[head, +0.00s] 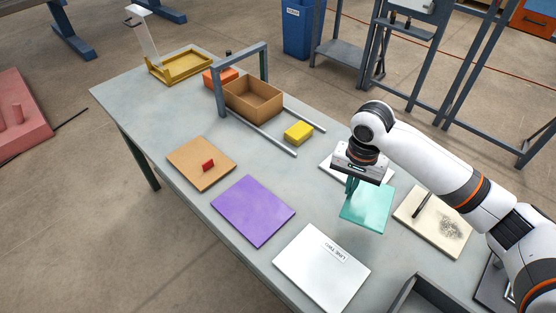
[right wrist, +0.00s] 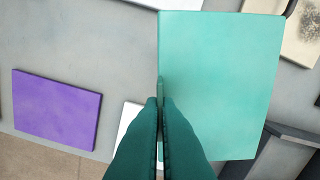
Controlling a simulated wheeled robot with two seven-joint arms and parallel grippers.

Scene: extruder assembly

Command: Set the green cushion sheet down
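The green cushion sheet (head: 370,208) is a flat teal rectangle at the right of the table in the head view. It fills the upper right middle of the right wrist view (right wrist: 222,80). My right gripper (head: 350,188) points down at the sheet's left edge. In the right wrist view its dark green fingers (right wrist: 160,100) are close together with the sheet's edge between them. The sheet looks held above the table, but its exact height is hard to tell. My left gripper is out of view.
On the grey table (head: 215,236) lie a purple sheet (head: 253,210), a white labelled panel (head: 318,270), a tan board (head: 190,160) with a red block, and a cream board (head: 430,232) with a black pen. A grey tray (head: 405,295) is at the front right; a yellow block (head: 298,133) is behind.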

